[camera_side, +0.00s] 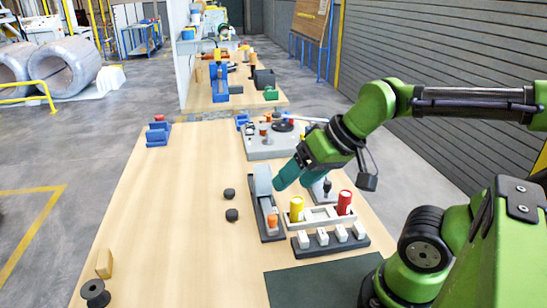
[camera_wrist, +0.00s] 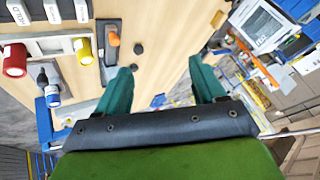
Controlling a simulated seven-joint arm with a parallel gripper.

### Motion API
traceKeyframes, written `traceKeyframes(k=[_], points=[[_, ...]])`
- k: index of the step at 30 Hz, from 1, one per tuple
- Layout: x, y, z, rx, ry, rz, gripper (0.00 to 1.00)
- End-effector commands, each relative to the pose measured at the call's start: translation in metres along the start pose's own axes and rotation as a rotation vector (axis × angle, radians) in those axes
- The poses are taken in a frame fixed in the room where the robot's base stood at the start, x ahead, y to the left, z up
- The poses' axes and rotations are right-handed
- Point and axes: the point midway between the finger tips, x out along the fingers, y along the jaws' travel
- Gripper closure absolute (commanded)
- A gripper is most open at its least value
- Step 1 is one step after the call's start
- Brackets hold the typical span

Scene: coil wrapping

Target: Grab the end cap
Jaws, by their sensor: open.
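Two small black round discs, which look like end caps, lie on the wooden table left of the grey fixture. One disc (camera_side: 229,193) lies farther back and the other disc (camera_side: 231,215) nearer the front. In the wrist view two dark discs, one at the upper spot (camera_wrist: 138,48) and one just below (camera_wrist: 133,67), show near the left finger. My gripper (camera_side: 280,180) is open and empty, raised above the table to the right of the discs. Its teal fingers spread apart in the wrist view (camera_wrist: 161,66). Neither finger visibly touches a disc.
A grey fixture with an orange part (camera_side: 272,221) stands below my gripper. Beside it are a yellow cylinder (camera_side: 296,209), a red cylinder (camera_side: 344,203) and a dark rack (camera_side: 318,249) of white blocks. A black spool (camera_side: 95,293) lies front left. The table's left middle is clear.

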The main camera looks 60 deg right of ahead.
Motion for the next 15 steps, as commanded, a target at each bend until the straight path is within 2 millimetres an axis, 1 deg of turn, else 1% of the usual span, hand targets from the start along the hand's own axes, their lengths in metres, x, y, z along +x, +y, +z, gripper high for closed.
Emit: traceKeyframes(k=[2, 5, 8, 11, 15], points=[[0.008, 0.003, 0.002, 0.008, -0.034, 0.016, 0.31], [0.021, 0.004, -0.007, 0.018, -0.082, 0.043, 0.31], [0.038, 0.002, -0.029, 0.02, -0.146, 0.083, 0.31], [0.057, 0.001, -0.055, 0.009, -0.212, 0.125, 0.31], [0.09, 0.003, -0.09, -0.017, -0.307, 0.184, 0.31]])
